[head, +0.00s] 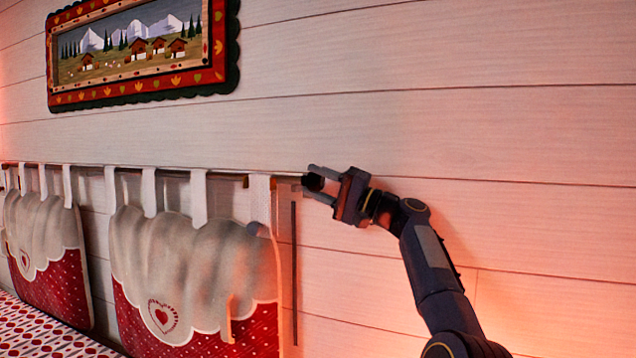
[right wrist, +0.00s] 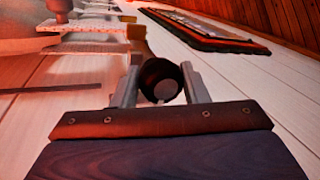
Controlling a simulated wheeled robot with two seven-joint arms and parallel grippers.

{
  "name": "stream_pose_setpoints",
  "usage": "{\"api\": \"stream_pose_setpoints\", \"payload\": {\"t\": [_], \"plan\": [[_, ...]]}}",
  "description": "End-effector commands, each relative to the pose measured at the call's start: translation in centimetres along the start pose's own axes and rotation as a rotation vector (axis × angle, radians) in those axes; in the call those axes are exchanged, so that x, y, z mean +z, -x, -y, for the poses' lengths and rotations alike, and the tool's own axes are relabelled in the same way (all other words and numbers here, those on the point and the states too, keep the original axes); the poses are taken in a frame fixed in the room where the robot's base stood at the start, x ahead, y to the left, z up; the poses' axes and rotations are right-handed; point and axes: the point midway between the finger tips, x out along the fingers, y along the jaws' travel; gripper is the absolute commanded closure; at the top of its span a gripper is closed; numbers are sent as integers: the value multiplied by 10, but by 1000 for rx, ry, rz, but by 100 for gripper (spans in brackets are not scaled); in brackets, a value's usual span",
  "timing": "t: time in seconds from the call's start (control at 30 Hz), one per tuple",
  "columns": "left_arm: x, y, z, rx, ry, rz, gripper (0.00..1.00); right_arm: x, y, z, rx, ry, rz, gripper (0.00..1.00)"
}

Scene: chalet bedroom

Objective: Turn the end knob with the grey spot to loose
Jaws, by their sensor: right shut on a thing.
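The end knob (head: 313,182) is a dark round piece at the right end of the rail (head: 225,178) on the wall. In the right wrist view the knob (right wrist: 153,74) shows a grey spot (right wrist: 165,90) on its face, towards the lower right. My right gripper (head: 309,181) is shut on the knob, with one finger above it and one below in the head view. In the right wrist view its fingers (right wrist: 160,78) stand on both sides of the knob. My left gripper is in neither view.
White-and-red padded hangings (head: 195,265) hang by loops from the rail, left of the knob. A framed mountain picture (head: 140,45) is on the wall above. A patterned red-and-white surface (head: 40,335) lies lower left. The wall at right is bare.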

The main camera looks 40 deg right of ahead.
Motion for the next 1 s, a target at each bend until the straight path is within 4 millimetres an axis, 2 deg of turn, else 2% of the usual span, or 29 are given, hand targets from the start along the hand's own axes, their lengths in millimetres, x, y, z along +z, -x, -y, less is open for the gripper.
{"api": "stream_pose_setpoints", "payload": {"t": [0.4, 0.97, 1.0], "plan": [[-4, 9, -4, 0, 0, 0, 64, -1, 0, 0, -8, 186, 64, 82], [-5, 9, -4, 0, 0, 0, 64, 0, 0, -1, -9, 214, 73, 82], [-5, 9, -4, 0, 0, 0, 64, 0, 0, -1, -9, 214, 73, 57]]}}
